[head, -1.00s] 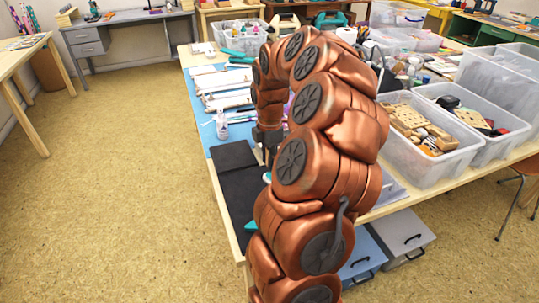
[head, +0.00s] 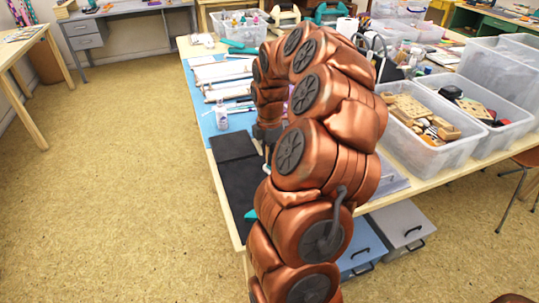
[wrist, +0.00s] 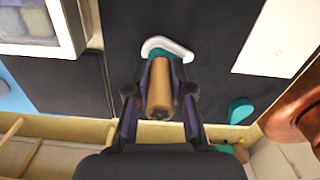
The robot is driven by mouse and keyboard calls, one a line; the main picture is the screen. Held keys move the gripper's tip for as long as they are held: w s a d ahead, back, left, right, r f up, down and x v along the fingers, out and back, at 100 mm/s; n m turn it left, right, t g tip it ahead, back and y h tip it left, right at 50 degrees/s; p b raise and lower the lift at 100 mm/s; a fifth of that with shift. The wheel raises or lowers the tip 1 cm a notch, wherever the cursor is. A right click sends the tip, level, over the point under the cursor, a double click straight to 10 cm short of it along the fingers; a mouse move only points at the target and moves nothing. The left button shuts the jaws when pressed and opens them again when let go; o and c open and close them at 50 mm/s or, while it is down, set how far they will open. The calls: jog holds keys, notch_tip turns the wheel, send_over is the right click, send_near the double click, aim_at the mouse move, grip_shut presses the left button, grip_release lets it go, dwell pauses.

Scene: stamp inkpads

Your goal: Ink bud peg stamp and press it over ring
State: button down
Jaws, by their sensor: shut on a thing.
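My gripper (wrist: 158,100) is shut around the wooden handle of a peg stamp (wrist: 159,88) in the wrist view. A teal part shows at the stamp's far end. A white curved shape (wrist: 168,45) lies around that end; I cannot tell whether the stamp touches it or the dark mat (wrist: 205,35). In the head view my gripper (head: 267,133) is over the dark mats, and my arm hides most of the stamp. A white-framed case with greyish pads (wrist: 38,22), perhaps an inkpad, is at the upper left of the wrist view.
A teal piece (wrist: 240,110) lies on the mat to the right, near a white sheet (wrist: 282,35). A small bottle (head: 221,115) stands on the blue mat (head: 208,123). Clear bins (head: 435,130) fill the table's right side. The table's left edge borders open floor.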

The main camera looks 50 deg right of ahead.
jog(key=shift+f, duration=0.6)
dwell(1.6)
jog(key=shift+r, duration=0.8)
dwell(0.3)
jog(key=shift+r+p, duration=1.45)
jog(key=shift+r, duration=1.15)
